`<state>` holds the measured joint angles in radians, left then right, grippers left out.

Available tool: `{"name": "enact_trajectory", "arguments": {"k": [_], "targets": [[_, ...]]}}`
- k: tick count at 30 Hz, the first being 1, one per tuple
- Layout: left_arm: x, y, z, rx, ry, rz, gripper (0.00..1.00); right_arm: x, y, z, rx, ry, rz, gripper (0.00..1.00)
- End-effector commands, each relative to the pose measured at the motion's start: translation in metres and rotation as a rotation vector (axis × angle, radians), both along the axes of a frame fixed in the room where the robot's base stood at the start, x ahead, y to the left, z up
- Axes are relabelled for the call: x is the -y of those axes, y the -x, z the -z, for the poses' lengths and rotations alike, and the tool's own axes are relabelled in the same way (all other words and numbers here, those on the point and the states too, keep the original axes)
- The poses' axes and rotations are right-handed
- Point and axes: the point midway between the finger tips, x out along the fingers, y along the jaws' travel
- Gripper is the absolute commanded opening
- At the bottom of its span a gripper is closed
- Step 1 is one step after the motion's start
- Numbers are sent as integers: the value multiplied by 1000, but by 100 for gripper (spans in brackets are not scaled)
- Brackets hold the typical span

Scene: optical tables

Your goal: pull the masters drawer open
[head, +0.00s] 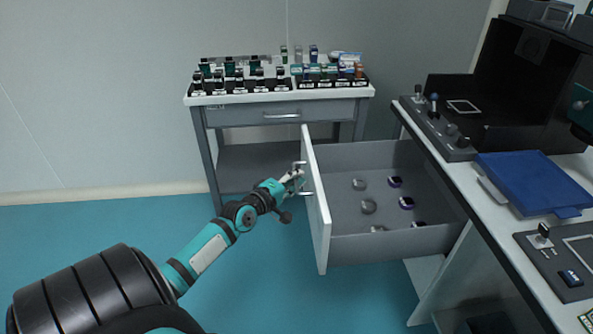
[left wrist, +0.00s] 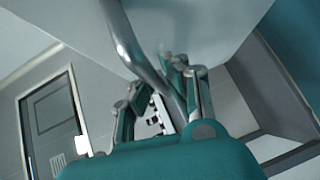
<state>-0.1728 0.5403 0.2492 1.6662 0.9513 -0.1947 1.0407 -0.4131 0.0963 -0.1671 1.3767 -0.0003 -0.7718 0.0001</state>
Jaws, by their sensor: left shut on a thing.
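The masters drawer (head: 318,215) is pulled out from under the right-hand bench, with its white front facing left. Inside it lie several small round pieces, some grey and some dark with purple. My left gripper (head: 293,180) is at the drawer front and is shut on its metal bar handle (head: 306,193). In the left wrist view the handle (left wrist: 136,50) runs down between the fingers (left wrist: 165,95). The white drawer front (left wrist: 205,30) is close behind it. My right gripper is not seen; a teal part shows at the head view's right edge.
A grey side table (head: 240,115) with its own closed drawer stands at the back, holding rows of small bottles and parts. The right bench (head: 470,210) carries a blue tray (head: 535,180), a black enclosure (head: 500,100) and small mounts. The teal floor left of the drawer is clear.

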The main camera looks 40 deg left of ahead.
Motion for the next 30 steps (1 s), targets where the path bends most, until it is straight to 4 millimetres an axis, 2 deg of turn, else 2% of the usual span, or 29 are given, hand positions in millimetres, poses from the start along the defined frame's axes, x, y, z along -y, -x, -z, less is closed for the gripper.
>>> {"name": "enact_trajectory", "arguments": {"k": [1,2,7,15,19,23,30], "targets": [[-1,-1,-4,9,-6,-2,0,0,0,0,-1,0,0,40],[-1,-1,-4,9,-6,-2,12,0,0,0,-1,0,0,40],[-1,-1,-3,6,-5,-2,34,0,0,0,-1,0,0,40],[0,0,-1,3,-1,0,34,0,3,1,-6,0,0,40],[1,9,-1,1,0,0,34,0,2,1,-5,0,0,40],[3,30,-3,-1,0,0,34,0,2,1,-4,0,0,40],[7,79,-11,0,-2,-1,34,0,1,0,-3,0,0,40]]}}
